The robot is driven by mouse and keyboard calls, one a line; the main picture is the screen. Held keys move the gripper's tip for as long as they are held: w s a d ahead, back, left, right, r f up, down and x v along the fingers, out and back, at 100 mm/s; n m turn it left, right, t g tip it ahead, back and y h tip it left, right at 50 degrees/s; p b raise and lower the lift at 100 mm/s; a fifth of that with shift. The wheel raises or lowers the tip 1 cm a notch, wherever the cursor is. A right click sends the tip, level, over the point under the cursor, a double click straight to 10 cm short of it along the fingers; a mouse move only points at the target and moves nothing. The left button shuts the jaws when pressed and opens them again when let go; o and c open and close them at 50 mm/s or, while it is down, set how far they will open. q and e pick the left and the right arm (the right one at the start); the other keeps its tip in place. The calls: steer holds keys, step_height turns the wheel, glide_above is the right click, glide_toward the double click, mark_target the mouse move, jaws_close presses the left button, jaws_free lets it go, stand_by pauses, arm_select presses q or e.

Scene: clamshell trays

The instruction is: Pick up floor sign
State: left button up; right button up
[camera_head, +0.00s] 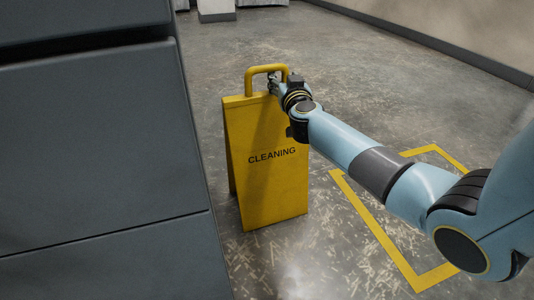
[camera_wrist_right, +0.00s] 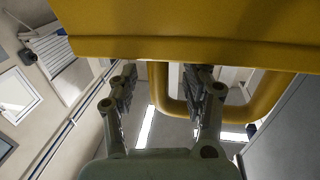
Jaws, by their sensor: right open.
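The yellow floor sign (camera_head: 268,190), marked CLEANING, stands upright on the floor in the head view. Its tubular handle (camera_head: 262,69) rises from the top edge. My right gripper (camera_head: 274,82) is at the handle's right side, partly hidden by its own wrist. In the right wrist view, the two fingers of my right gripper (camera_wrist_right: 166,76) are apart, and one leg of the handle (camera_wrist_right: 158,88) shows between them. The sign's yellow top (camera_wrist_right: 180,35) spans the upper part of that view. I cannot tell whether a finger touches the handle. My left gripper is not in view.
A large dark grey cabinet (camera_head: 95,150) fills the left side, close to the sign. A yellow outline (camera_head: 380,235) is marked on the floor at right, under my right arm. The floor (camera_head: 380,75) behind the sign is clear up to the wall.

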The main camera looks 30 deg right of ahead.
jaws_close()
